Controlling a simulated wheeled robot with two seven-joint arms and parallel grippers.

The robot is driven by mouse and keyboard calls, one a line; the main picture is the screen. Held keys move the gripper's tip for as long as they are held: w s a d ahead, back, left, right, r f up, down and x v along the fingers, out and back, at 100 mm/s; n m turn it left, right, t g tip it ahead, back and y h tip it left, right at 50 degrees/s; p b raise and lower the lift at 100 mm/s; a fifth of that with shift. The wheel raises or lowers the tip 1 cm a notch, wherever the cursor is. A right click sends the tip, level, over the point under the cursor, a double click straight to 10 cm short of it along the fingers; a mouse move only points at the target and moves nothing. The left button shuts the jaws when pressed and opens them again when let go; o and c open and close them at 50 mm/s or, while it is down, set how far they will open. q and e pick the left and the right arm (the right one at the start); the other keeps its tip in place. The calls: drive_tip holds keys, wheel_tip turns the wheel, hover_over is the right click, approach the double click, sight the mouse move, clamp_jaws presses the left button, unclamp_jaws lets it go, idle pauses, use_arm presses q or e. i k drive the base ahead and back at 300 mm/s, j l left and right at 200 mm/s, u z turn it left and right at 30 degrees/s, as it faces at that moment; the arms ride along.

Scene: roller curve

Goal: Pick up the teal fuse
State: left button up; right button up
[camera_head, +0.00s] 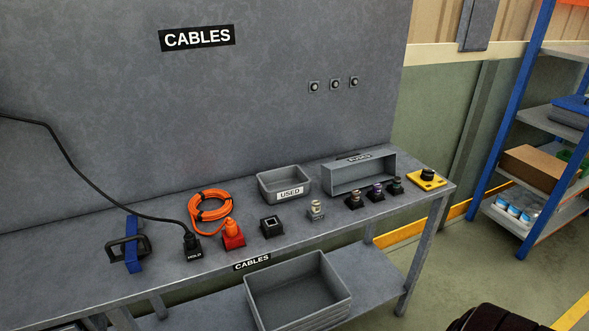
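The teal fuse (396,182) looks small and dark green-teal. It stands upright in a black holder at the right part of the grey workbench (225,262), in front of the open grey bin (343,187). A purple fuse (376,187) stands in a holder just left of it, and a brownish fuse (354,195) stands left of that. A pale fuse (316,206) sits in a grey holder further left. Neither of my grippers shows in the head view.
A yellow plate with a black knob (428,175) lies right of the fuses. The USED tray (270,187), orange cable coil (211,194), orange plug (232,232) and blue-black tool (132,245) share the bench. A dark ribbed object (500,317) at the bottom right is unclear.

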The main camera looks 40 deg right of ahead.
sight(396, 180)
drive_tip(key=z, duration=1.95)
